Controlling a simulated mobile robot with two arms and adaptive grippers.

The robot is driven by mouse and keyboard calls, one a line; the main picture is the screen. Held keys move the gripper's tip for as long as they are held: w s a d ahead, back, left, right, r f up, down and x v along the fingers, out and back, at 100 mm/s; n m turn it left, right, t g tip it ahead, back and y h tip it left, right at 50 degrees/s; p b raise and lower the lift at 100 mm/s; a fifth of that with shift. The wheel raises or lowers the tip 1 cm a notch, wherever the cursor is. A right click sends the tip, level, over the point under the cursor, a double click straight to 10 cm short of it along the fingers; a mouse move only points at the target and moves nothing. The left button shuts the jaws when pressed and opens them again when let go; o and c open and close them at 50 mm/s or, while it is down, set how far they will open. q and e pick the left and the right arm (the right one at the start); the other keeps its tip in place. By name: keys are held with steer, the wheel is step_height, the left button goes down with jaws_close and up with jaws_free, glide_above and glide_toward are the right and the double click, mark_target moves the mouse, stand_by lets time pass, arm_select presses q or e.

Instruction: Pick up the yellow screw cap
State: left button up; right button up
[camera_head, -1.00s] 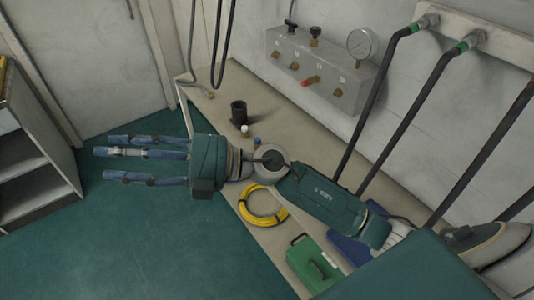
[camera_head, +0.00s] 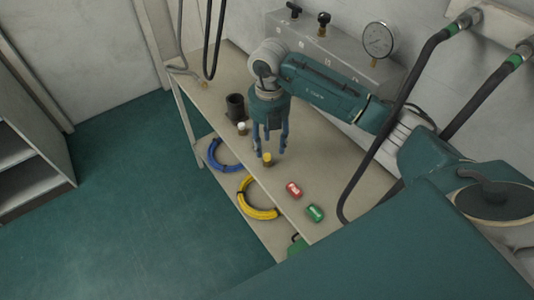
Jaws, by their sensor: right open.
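The yellow screw cap (camera_head: 267,158) is small and stands near the front edge of the bench top. My right gripper (camera_head: 270,152) points straight down with its blue fingers spread. Its fingertips are close to the cap, which shows in front of the gap between them. The fingers do not close on the cap, and I cannot tell whether any finger touches it. My left gripper is not in view.
A black cup (camera_head: 236,107) and a white-topped piece (camera_head: 242,128) stand left of the gripper. A red item (camera_head: 293,189) and a green item (camera_head: 315,213) lie to the right. The grey valve panel (camera_head: 330,58) is behind. Blue (camera_head: 222,165) and yellow (camera_head: 258,212) coils lie on the lower shelf.

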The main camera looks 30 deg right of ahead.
mark_target(267, 156)
steer(key=shift+f, duration=0.85)
steer(key=shift+w+f+p, duration=0.2)
steer(key=shift+f+p, duration=0.2)
steer(key=f+p, duration=0.2)
steer(key=f, duration=0.1)
steer(key=shift+w+f, duration=0.2)
steer(key=shift+f, duration=0.05)
steer(key=shift+a+f, duration=0.1)
steer(key=shift+f, duration=0.5)
steer(key=shift+w, duration=0.1)
steer(key=shift+c, duration=1.3)
steer(key=c, duration=0.9)
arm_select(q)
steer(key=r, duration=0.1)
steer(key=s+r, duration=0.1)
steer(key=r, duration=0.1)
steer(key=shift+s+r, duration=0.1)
arm_select(e)
jaws_close()
